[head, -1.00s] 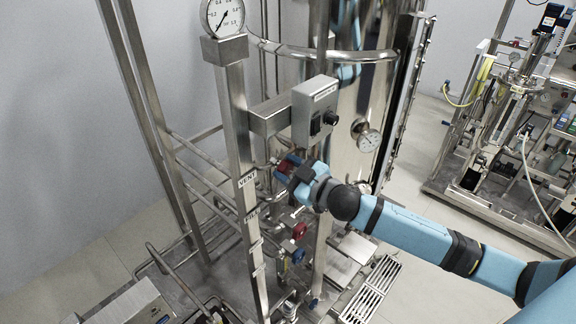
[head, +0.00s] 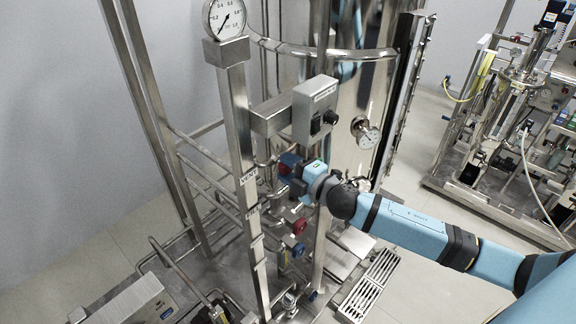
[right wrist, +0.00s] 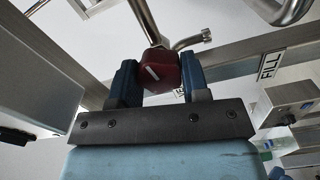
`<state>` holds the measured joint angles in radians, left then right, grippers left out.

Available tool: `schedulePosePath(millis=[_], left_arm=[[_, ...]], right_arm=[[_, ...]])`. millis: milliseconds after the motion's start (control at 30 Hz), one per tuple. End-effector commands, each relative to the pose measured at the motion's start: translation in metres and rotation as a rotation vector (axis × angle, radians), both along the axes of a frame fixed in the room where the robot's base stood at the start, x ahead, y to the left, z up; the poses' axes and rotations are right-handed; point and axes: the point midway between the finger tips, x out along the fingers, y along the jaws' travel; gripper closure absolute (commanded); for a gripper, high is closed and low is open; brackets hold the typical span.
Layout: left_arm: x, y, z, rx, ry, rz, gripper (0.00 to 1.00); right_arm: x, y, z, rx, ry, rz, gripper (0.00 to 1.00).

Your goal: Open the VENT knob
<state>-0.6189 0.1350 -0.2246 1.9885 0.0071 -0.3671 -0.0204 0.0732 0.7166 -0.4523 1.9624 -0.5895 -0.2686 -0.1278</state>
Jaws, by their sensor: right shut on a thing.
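The VENT label (head: 249,177) is on the upright steel post. In the right wrist view a dark red knob (right wrist: 160,72) with a white line sits between the two blue fingers of my right gripper (right wrist: 158,80). The gripper is shut on this knob. The white line is slanted. In the head view my right gripper (head: 290,166) is at the pipes just right of the VENT label, and the gripper mostly hides the knob. My left gripper is not in view.
A red knob (head: 299,226) and a blue knob (head: 297,250) are below my gripper. The FILL label (right wrist: 271,63) shows in the wrist view.

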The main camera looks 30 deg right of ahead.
Motion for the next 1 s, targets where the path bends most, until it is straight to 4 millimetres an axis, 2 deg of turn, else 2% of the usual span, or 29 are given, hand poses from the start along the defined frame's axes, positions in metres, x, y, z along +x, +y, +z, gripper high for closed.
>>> schedulePosePath(millis=[400,1000], left_arm=[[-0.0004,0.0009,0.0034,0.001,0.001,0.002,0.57],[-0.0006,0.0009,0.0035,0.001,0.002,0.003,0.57]], right_arm=[[0.0,0.0,-0.0006,-0.204,-0.071,0.0,0.81],[0.0,0.0001,-0.0009,-0.241,-0.084,0.0,0.81]])
